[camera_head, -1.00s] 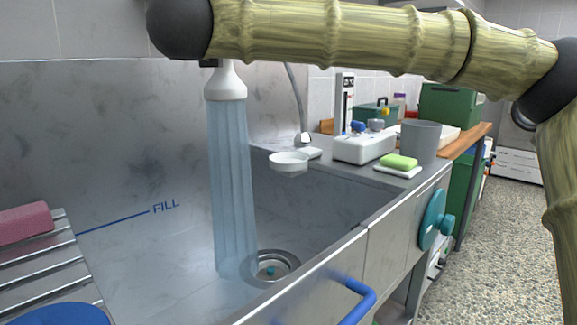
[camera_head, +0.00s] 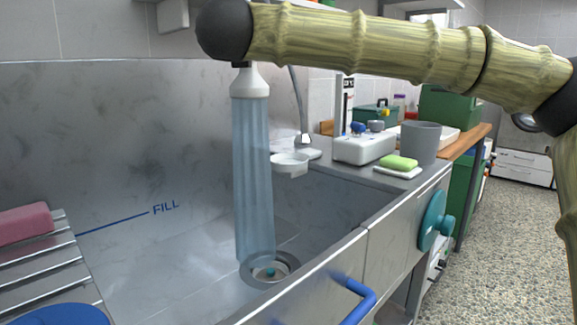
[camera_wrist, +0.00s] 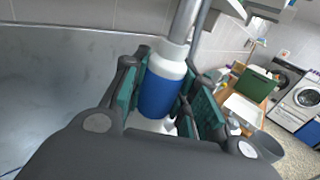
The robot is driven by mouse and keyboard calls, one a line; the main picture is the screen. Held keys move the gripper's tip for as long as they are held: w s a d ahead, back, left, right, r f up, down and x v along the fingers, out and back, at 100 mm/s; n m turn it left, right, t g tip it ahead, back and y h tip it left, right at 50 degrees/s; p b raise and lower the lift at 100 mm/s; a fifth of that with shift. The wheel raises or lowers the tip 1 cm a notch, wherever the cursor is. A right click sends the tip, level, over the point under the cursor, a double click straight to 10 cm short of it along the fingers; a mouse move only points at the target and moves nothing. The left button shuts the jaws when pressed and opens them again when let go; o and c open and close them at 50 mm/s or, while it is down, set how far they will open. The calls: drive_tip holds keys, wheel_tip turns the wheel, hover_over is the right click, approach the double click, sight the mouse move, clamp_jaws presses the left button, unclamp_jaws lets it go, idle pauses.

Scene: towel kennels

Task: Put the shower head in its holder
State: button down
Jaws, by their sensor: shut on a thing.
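The shower head (camera_head: 250,82) is white and flared, and points down with a broad stream of water (camera_head: 252,170) falling from it into the tub. In the wrist view my gripper (camera_wrist: 165,92) is shut around the blue band of its white handle (camera_wrist: 158,95). In the head view my dark wrist joint hides the gripper and the upper handle. A white ring-shaped piece (camera_head: 290,160), which looks like the holder, sticks out at the tub's far right edge, lower and to the right of the shower head. The shower head is apart from it.
The steel tub (camera_head: 110,130) has a drain (camera_head: 270,270) under the stream. A thin hose (camera_head: 297,95) rises behind the ring. A white box (camera_head: 363,148), green soap (camera_head: 398,161) and grey cup (camera_head: 418,142) stand on the ledge. A slatted rack (camera_head: 45,265) is at left.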

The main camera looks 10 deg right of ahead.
drive_tip(key=w+d+p, duration=0.1)
drive_tip(key=w+d, duration=0.8)
drive_tip(key=d, duration=0.1)
drive_tip(key=shift+d, duration=0.35)
drive_tip(key=shift+w, duration=0.1)
wheel_tip(320, 180, down, 6)
drive_tip(key=b, duration=0.4)
idle(0.6)
drive_tip(key=shift+f+b, duration=1.45)
drive_tip(key=shift+f, duration=0.55)
drive_tip(key=shift+f, duration=0.1)
drive_tip(key=shift+f+b, duration=1)
drive_tip(key=shift+f, duration=0.35)
drive_tip(key=shift+f, duration=0.15)
